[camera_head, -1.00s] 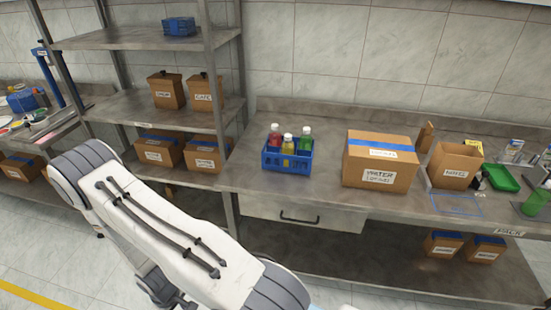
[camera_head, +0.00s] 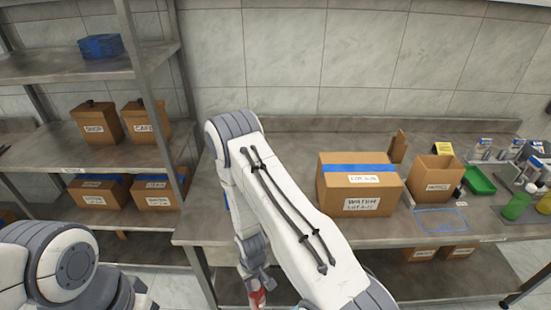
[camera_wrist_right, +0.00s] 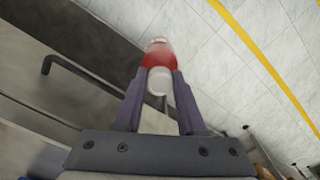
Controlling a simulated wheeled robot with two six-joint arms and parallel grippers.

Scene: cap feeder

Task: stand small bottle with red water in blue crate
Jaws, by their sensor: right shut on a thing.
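The small bottle with red water (camera_wrist_right: 158,58) is between the fingers of my right gripper (camera_wrist_right: 157,84), which is shut on it. The bottle looks slightly blurred, with red in the middle and pale ends. In the head view the right gripper (camera_head: 256,284) is low, in front of the bench, and a bit of the red bottle (camera_head: 258,298) shows below it. The blue crate (camera_head: 227,199) is almost wholly hidden behind my right arm; only a sliver of blue shows. Its contents are hidden now. My left gripper is out of the frame; only part of that arm shows.
A large cardboard box (camera_head: 352,189) stands on the bench (camera_head: 290,152), right of my arm. An open carton (camera_head: 436,178), a green tray (camera_head: 479,181) and bottles are farther right. A shelf rack (camera_head: 150,75) is at left. A drawer handle (camera_wrist_right: 60,62) shows in the wrist view.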

